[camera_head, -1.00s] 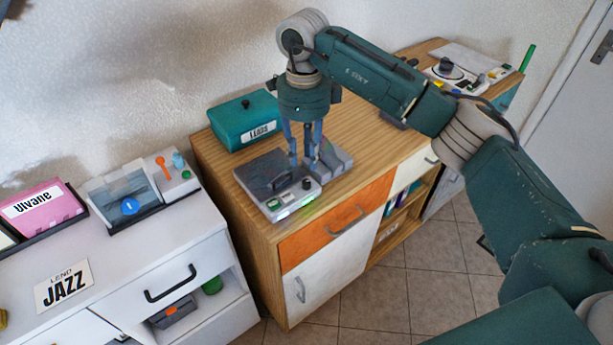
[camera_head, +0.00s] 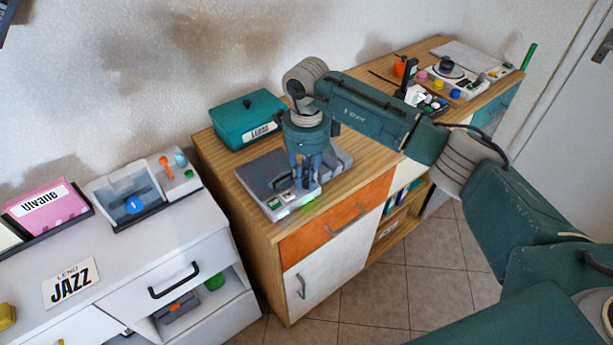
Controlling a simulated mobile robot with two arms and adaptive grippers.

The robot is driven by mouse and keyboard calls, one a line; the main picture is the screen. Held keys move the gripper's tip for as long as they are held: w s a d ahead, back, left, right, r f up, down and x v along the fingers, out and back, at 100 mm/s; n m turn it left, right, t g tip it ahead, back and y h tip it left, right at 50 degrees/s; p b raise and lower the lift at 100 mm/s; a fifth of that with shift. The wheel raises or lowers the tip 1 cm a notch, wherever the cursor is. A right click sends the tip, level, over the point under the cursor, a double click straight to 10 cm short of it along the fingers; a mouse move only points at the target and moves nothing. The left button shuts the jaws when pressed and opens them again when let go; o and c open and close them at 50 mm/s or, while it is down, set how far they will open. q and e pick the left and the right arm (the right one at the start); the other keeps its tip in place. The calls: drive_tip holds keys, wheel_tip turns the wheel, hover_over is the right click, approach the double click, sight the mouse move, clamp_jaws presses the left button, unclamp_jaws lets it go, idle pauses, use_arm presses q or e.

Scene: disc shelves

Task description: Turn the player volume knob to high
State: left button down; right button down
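The player (camera_head: 256,177) is a grey box with a dark lid, a green-lit front strip and small controls, on the wooden cabinet top. My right gripper (camera_head: 305,184) points straight down over the player's front right corner, where the volume knob sits. Its fingers hide the knob, so I cannot tell whether they touch it or have closed around it. The finger gap is narrow and hard to read. My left gripper does not show.
A turntable (camera_head: 452,78) and small coloured parts are at the far right end. A white cabinet (camera_head: 130,262) with a pink disc case (camera_head: 47,213) is at left.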

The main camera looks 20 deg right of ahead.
sight(306, 181)
drive_tip(key=shift+f+n+b, duration=0.1)
drive_tip(key=shift+n+b, duration=0.2)
drive_tip(key=shift+b, duration=0.4)
drive_tip(key=c, duration=1.9)
unclamp_jaws()
wheel_tip(306, 181, up, 12)
drive_tip(key=shift+r, duration=0.2)
